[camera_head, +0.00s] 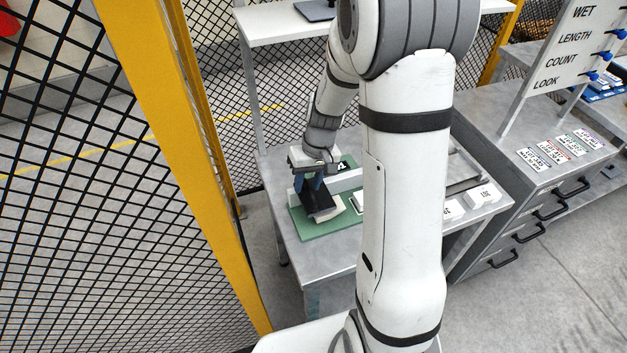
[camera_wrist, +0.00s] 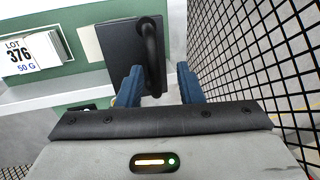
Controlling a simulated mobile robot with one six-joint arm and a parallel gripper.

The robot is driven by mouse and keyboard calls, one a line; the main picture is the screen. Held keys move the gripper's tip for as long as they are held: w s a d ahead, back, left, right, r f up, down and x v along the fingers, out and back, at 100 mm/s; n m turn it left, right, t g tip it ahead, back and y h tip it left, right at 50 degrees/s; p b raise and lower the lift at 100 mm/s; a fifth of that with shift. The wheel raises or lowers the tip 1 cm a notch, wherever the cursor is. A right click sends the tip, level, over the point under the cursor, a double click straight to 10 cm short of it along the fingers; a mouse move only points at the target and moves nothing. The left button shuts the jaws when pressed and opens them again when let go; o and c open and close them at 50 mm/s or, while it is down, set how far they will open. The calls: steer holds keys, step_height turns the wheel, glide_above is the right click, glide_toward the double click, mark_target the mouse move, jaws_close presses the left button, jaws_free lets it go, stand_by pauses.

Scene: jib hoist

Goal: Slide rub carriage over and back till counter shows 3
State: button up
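The rub carriage, a black block (camera_wrist: 118,60) with a black bar handle (camera_wrist: 150,42), sits over the green base in the wrist view. It also shows as a dark block (camera_head: 322,203) below my gripper in the head view. My gripper (camera_wrist: 159,70) has its two blue fingers apart, with the lower end of the handle between them. The handle lies nearer the left finger, with a gap to the right one. A small black panel with white marks (camera_head: 343,166), perhaps the counter, stands behind my gripper; its figure is not legible.
The green base (camera_head: 303,226) lies on a grey metal table (camera_head: 333,258). A white card stack reading LOT 376, 50 G (camera_wrist: 34,55) lies left of the carriage. A mesh fence (camera_wrist: 265,50) stands close at right. White labelled blocks (camera_head: 482,196) are farther right.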

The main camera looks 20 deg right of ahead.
steer(key=shift+d, duration=0.1)
step_height(320, 180, up, 8)
steer(key=d, duration=0.1)
steer(key=shift+d+f+b, duration=0.15)
steer(key=shift+d+b, duration=0.1)
steer(key=shift+b, duration=0.1)
stand_by(0.4)
steer(key=s+r+t+h, duration=0.1)
steer(key=s+r, duration=0.3)
steer(key=s, duration=0.4)
steer(key=s+a+r+m+t+h, duration=0.1)
steer(key=s+r+t, duration=0.1)
steer(key=s+r, duration=0.3)
steer(key=s, duration=0.4)
steer(key=shift+a, duration=0.15)
